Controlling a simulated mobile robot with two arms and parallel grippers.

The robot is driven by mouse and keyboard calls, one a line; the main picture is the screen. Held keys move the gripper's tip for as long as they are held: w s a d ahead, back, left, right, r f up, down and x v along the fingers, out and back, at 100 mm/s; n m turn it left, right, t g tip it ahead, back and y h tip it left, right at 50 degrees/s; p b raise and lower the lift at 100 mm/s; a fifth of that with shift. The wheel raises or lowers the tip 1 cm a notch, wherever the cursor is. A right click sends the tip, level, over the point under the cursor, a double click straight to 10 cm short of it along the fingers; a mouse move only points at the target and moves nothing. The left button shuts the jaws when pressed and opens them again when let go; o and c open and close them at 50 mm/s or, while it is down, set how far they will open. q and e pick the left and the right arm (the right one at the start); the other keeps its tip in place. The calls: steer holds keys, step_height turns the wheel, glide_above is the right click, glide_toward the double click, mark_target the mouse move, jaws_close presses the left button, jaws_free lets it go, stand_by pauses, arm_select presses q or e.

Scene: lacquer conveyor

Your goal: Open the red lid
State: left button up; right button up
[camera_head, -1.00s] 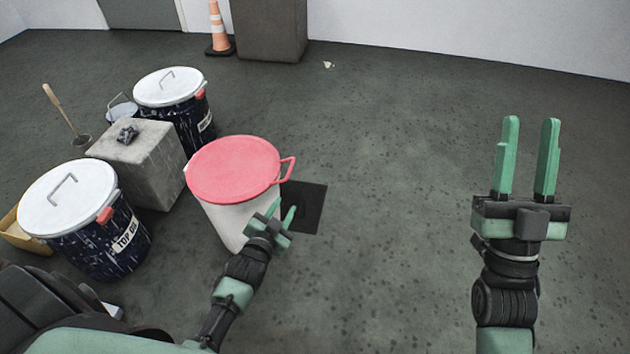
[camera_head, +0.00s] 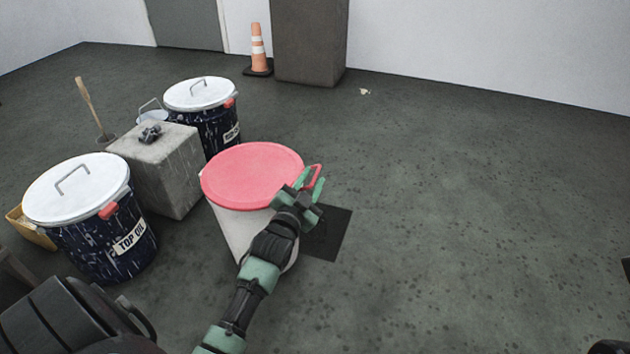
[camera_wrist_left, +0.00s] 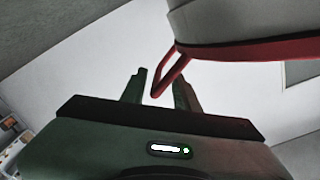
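The red lid (camera_head: 250,175) sits flat on a whitish bucket (camera_head: 235,228) left of centre in the head view. Its red loop handle (camera_head: 314,172) sticks out on the right. My left gripper (camera_head: 309,181) is at this handle, fingers pointing up in the picture. In the left wrist view, the lid's rim (camera_wrist_left: 250,48) and handle (camera_wrist_left: 168,76) show, with the handle's end between the parted fingers of my left gripper (camera_wrist_left: 160,82). The fingers are open; I cannot tell whether one touches the handle.
Two dark drums with white lids, one in front (camera_head: 100,240) and one behind (camera_head: 218,130), stand to the left. A concrete block (camera_head: 165,175) stands between them. A dark floor plate (camera_head: 328,235) lies beside the bucket.

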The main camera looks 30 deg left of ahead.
arm_select(q)
steer(key=shift+b+x, duration=0.4)
steer(key=shift+x, duration=0.85)
jaws_close()
stand_by(0.5)
